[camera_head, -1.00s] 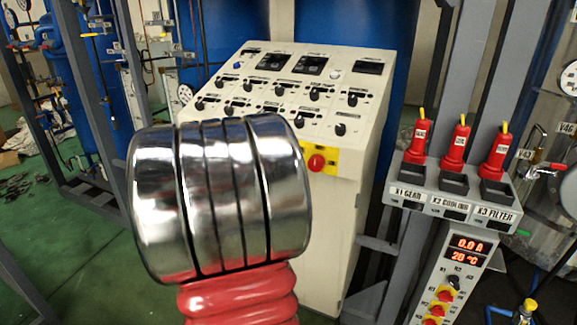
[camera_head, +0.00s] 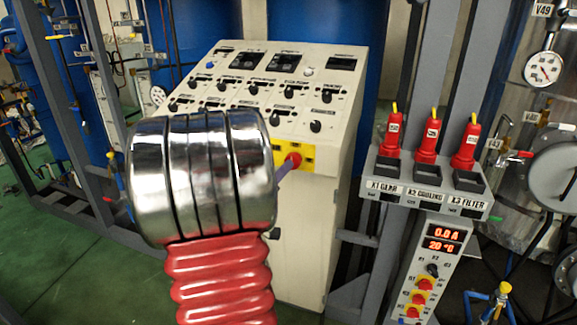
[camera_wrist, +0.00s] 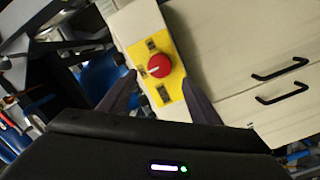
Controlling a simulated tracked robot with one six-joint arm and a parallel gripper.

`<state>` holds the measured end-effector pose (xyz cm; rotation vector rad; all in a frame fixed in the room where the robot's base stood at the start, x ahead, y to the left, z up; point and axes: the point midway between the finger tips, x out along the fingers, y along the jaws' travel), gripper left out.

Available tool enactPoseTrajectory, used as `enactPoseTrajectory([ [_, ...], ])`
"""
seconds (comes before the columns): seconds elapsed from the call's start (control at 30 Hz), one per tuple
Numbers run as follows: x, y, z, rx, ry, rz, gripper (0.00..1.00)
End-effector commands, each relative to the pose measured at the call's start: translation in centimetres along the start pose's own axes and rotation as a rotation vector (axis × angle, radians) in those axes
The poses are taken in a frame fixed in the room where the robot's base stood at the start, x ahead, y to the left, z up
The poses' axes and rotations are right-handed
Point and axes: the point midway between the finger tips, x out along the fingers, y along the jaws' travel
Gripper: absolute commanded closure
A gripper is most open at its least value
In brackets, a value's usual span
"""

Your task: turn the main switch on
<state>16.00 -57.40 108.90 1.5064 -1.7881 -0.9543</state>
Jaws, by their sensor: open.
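The main switch is a red rotary knob (camera_head: 294,160) on a yellow plate (camera_head: 307,157) at the upper front of the cream control cabinet. In the wrist view the red knob (camera_wrist: 158,65) has a pale mark pointing left, on the tilted yellow plate (camera_wrist: 173,93). My gripper (camera_wrist: 160,79) is open, with one dark finger on each side of the knob. The fingers look apart from the knob; the distance left in depth cannot be told. In the head view my arm hides most of the gripper, and only a purple-grey finger shows beside the knob.
The cabinet's sloped top (camera_head: 262,88) carries several black knobs and displays. To the right stand red plugs (camera_head: 428,138) in a labelled socket row and a smaller panel (camera_head: 430,260) with red digits. Grey frame posts (camera_head: 420,130) flank the cabinet. Green floor is free at lower left.

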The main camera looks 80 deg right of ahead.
Motion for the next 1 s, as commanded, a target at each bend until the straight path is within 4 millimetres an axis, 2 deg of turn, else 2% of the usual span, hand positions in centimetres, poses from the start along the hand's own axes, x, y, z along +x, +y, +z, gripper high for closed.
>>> enactPoseTrajectory([
  [0.3, 5.0, 0.0, 0.1, 0.0, -0.002, 0.002, 0.42],
  [0.5, 7.0, 0.0, 0.0, 0.0, 0.0, 0.001, 0.42],
  [0.87, 7.4, 0.0, 0.0, 0.0, 0.001, -0.001, 0.42],
  [1.0, 7.4, 0.0, -0.1, 0.0, 0.001, -0.001, 0.51],
])
